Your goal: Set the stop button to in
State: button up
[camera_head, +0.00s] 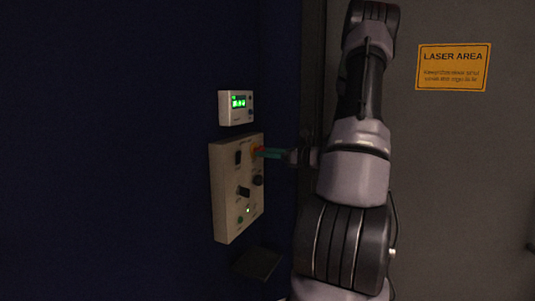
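The stop button (257,149) is a small red-orange knob near the top right of a beige control panel (228,210) on the dark blue wall. How far in the button sits cannot be made out.
The panel also carries black knobs (244,192) and a small green button (240,219). A white box with a green display (238,102) hangs above it. A dark box (257,263) is below. A yellow laser sign (454,67) is on the grey surface at right.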

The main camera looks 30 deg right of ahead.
grip_shut()
jog(key=shift+x, duration=0.8)
jog(key=shift+o, duration=2.4)
grip_release()
jog(key=v, duration=1)
jog(key=shift+s+d, duration=0.25)
jog(key=shift+s, duration=0.05)
